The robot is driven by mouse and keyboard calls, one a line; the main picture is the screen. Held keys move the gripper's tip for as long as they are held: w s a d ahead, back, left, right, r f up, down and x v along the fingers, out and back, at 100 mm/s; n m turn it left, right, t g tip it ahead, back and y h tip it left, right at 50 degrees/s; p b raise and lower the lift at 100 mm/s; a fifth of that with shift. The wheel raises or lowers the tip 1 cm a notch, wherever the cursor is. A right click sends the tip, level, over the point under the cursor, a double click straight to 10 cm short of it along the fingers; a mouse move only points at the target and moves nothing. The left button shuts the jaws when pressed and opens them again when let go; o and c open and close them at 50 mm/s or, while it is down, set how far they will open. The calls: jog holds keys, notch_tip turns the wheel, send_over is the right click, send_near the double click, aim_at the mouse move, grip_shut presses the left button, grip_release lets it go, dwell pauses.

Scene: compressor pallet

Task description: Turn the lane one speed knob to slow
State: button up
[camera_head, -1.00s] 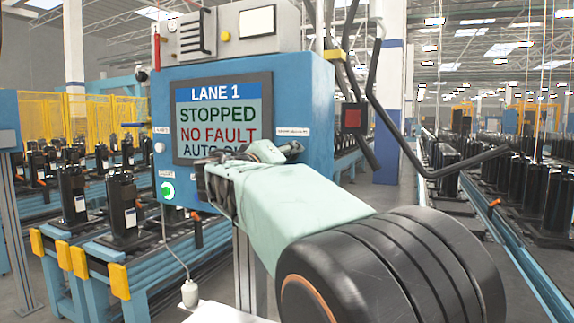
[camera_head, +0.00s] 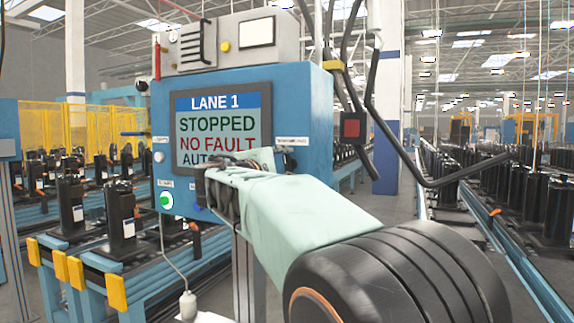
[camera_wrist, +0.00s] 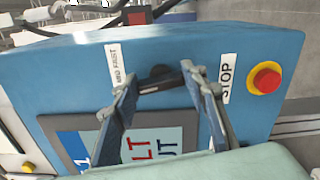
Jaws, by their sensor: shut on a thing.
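The lane one control box (camera_head: 305,110) is blue, with a screen (camera_head: 222,125) reading LANE 1, STOPPED, NO FAULT. In the wrist view the speed knob (camera_wrist: 160,76) is a dark piece on the blue face, beside a white label (camera_wrist: 119,64) on which FAST can be read. My gripper (camera_wrist: 160,84) has one finger on each side of the knob and is shut on it. Which way the knob points is not clear.
A red stop button (camera_wrist: 266,79) on a yellow base sits beside a STOP label (camera_wrist: 227,78). A green-lit button (camera_head: 166,201) is left of my gripper. Black bent pipes (camera_head: 400,130) hang right of the box. Conveyors with black compressors (camera_head: 122,215) stand behind.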

jog(key=n+p, duration=0.1)
jog(key=n, duration=0.1)
jog(key=n+p, duration=0.1)
jog(key=n, duration=0.2)
jog(key=shift+a+r+n, duration=0.1)
jog(key=shift+r+n, duration=0.1)
jog(key=shift+n, duration=0.1)
jog(key=shift+n+p, duration=1.35)
jog(key=shift+n, duration=0.75)
jog(key=shift+f, duration=0.1)
jog(key=o, duration=1.2)
jog(key=shift+c, duration=0.2)
jog(key=shift+a, duration=0.1)
jog(key=v, duration=1.2)
